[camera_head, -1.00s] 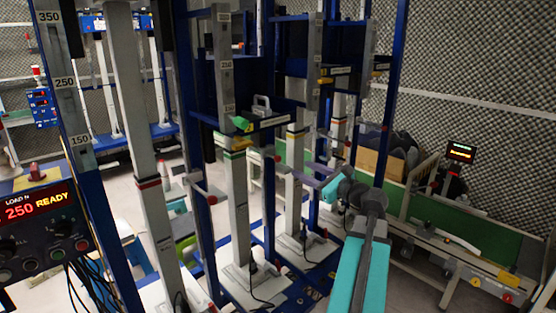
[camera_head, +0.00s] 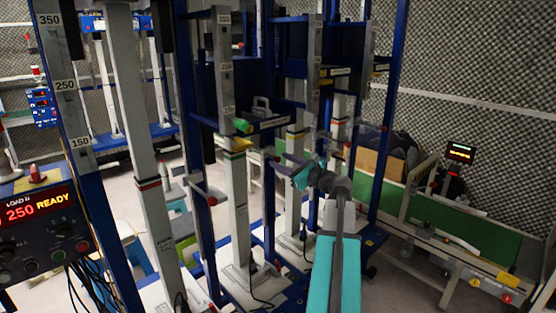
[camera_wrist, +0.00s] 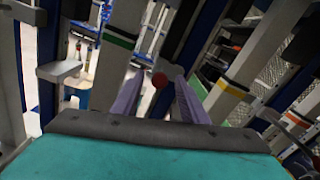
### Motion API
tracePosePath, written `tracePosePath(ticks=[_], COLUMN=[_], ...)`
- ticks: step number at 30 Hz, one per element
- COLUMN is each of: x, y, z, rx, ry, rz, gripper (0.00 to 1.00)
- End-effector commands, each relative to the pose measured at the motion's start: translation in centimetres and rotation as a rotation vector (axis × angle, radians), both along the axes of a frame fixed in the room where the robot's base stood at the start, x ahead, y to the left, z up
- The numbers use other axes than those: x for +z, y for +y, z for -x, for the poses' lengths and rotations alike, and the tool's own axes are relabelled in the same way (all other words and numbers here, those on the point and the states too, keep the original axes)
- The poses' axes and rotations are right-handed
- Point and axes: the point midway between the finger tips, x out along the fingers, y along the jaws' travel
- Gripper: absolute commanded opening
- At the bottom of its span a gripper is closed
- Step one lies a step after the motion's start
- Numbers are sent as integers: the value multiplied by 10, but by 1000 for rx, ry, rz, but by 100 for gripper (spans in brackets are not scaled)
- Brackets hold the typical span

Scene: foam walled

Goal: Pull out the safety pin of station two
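A round red knob (camera_wrist: 160,80) shows in the wrist view just beyond and between my two purple fingers, and looks like the head of a pin. The rest of the pin is hidden behind it. My gripper (camera_wrist: 158,92) is open, with a gap on both sides of the knob, and I see no contact. In the head view my gripper (camera_head: 288,160) is at the middle rigs, pointing left towards a small reddish knob (camera_head: 276,160). I cannot read a station number there. Another red knob (camera_head: 212,201) sits on a bracket of the nearer blue post.
Blue posts (camera_head: 196,160) and grey columns (camera_head: 238,220) stand close around the gripper. A pale bracket (camera_wrist: 58,71) juts out at left in the wrist view. A control box (camera_head: 42,222) reads 250 READY. A green conveyor (camera_head: 455,220) is at right.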

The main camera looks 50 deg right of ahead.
Motion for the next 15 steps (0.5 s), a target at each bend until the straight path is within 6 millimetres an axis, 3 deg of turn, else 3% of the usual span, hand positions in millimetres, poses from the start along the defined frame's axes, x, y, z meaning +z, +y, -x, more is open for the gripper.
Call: tracePosePath(ticks=[6, 15], x=[0, 0], y=[-2, -2], z=[-22, -28], rx=[1, 0], ry=[0, 0], rz=[0, 0], gripper=[40, 40])
